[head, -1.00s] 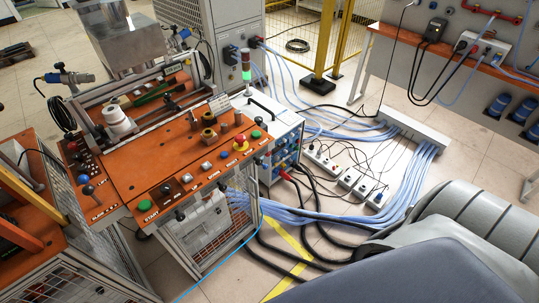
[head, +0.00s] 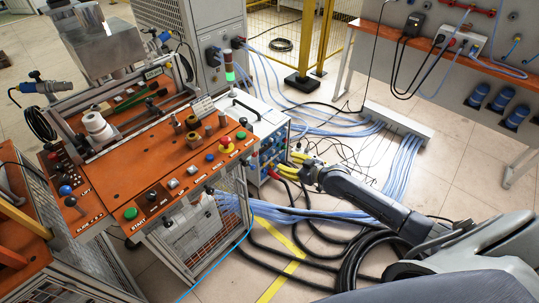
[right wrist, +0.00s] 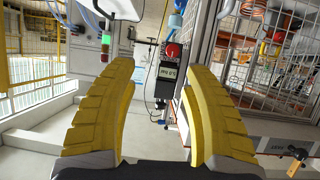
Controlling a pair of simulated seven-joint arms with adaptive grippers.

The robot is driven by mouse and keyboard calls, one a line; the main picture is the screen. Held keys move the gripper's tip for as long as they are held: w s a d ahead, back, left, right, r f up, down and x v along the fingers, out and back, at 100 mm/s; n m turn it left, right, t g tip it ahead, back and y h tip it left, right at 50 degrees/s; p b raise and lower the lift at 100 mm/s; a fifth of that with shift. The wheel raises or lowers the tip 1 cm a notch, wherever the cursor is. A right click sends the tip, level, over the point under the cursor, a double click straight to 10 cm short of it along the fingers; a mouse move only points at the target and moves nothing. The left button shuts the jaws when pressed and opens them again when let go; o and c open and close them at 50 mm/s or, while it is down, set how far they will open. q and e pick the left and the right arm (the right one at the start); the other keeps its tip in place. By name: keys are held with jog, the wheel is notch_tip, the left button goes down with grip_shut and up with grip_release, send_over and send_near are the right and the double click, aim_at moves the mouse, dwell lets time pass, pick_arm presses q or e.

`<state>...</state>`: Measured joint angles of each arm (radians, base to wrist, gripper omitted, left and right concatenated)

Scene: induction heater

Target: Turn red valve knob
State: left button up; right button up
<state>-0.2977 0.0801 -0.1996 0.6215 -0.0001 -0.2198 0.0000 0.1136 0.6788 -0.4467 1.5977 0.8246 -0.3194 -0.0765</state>
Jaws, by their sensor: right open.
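In the right wrist view, a round red part (right wrist: 173,50) shows above a small dark box with a display, beyond my fingers. I cannot tell for sure whether it is the red valve knob. My right gripper (head: 291,164) has yellow fingers and is beside that cabinet's front. In the right wrist view the gripper (right wrist: 155,67) is open, with nothing between its fingers. My left gripper is not in view.
The orange console (head: 160,165) with buttons and a red mushroom button (head: 226,143) stands left of the cabinet. Blue hoses (head: 405,165) and black cables (head: 355,262) lie on the floor. A workbench (head: 438,52) with red pipes stands at the back right.

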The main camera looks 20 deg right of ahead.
aim_at(256, 155)
jog(key=shift+y, duration=0.3)
jog(key=a+x, duration=0.1)
jog(key=x, duration=0.3)
jog(key=r+x, duration=0.1)
jog(key=x, duration=0.4)
jog(key=a+r+x, duration=0.1)
jog(key=x, duration=0.4)
jog(key=shift+s+a, duration=0.15)
jog(key=shift+a, duration=0.15)
jog(key=shift+a+f, duration=0.2)
jog(key=shift+a, duration=0.1)
jog(key=shift+w+a+f, duration=0.25)
jog(key=shift+w+a, duration=0.05)
jog(key=shift+w, duration=0.3)
jog(key=shift+w+f, duration=0.15)
jog(key=shift+w, duration=0.2)
jog(key=shift+w, duration=0.1)
grip_shut()
